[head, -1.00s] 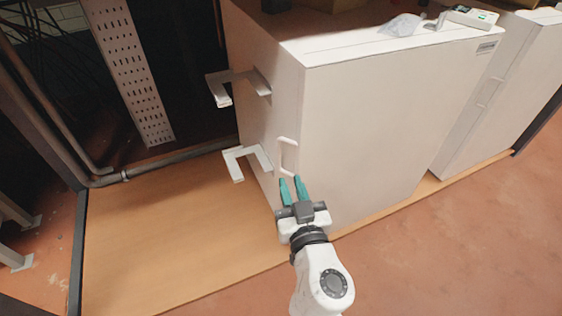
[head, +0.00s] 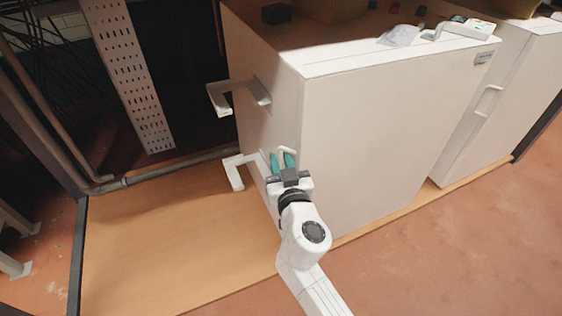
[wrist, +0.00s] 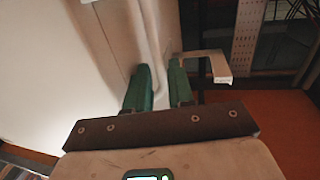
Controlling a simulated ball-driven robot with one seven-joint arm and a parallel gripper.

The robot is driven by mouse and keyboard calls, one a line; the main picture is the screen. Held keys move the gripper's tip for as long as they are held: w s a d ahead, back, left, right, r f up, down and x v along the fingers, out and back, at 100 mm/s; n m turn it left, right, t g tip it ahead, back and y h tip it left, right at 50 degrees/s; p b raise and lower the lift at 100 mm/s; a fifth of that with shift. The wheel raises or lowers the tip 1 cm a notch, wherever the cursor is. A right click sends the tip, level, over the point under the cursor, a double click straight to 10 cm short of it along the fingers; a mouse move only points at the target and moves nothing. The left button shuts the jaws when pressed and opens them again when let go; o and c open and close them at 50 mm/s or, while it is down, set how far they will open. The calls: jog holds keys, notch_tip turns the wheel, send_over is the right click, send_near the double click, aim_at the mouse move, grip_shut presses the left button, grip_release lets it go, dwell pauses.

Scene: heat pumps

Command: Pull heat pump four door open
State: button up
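The white heat pump cabinet (head: 385,130) has a large flat front door and a narrow left side. A pale bar handle (head: 288,152) sits on that left side near the front edge, mostly hidden by my gripper in the head view. My gripper (head: 282,157) has teal fingers, spread apart and pointing at the handle. In the wrist view the handle (wrist: 151,45) runs down toward the gap between the open fingers (wrist: 159,68). I cannot tell whether the fingers touch it. The door looks closed.
Two white L-shaped brackets, one upper (head: 219,100) and one lower (head: 235,175), stick out left of the cabinet. A second white cabinet (head: 505,100) stands to the right. The wooden base (head: 170,230) and red floor (head: 440,260) are clear.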

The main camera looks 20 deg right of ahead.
jog(key=shift+c, duration=0.2)
grip_shut()
dwell(1.1)
